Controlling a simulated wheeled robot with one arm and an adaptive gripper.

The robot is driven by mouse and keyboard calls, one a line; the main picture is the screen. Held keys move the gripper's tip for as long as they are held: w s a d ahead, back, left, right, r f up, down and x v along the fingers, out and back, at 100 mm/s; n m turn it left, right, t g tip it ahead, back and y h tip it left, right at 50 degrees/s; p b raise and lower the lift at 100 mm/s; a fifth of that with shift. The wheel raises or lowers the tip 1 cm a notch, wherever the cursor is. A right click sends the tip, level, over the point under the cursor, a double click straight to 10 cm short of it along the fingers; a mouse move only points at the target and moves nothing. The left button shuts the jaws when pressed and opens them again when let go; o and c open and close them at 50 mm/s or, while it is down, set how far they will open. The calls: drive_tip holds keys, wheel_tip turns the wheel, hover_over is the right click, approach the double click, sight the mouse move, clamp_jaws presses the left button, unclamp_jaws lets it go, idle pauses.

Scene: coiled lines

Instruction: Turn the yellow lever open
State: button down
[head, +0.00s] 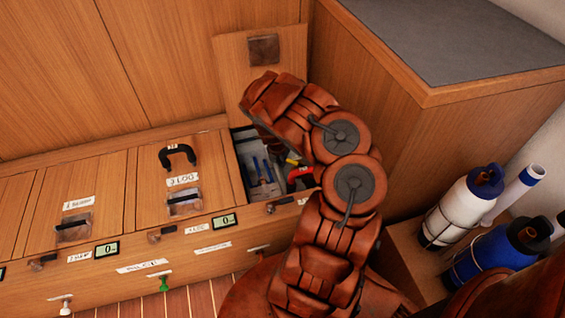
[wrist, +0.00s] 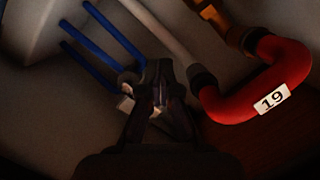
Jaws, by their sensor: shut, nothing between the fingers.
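A small yellow piece (head: 292,161), perhaps the lever, shows at the right side of the open compartment (head: 241,172) in the head view, partly behind my arm. I cannot tell how it is turned. No clear yellow lever shows in the dark wrist view. My gripper (wrist: 158,95) is shut and empty, inside the compartment. My arm hides it in the head view. Just right of it in the wrist view is a red curved pipe (wrist: 240,105) labelled 19, with a brass-coloured fitting (wrist: 222,25) at its upper end. The gripper appears apart from the pipe.
Blue rods (wrist: 90,68) and a pale rod (wrist: 165,35) lie ahead of the gripper. The raised wooden lid (head: 232,70) stands behind the compartment. Closed lids (head: 150,215) are to the left. A tall cabinet (head: 400,120) and bottles (head: 465,205) are to the right.

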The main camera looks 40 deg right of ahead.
sight(295, 163)
drive_tip(key=w+d+f+b, duration=0.1)
drive_tip(key=d+f+b, duration=0.4)
drive_tip(key=f+b, duration=0.3)
drive_tip(key=b, duration=0.3)
drive_tip(key=shift+w+d, duration=0.35)
drive_tip(key=shift+w, duration=0.05)
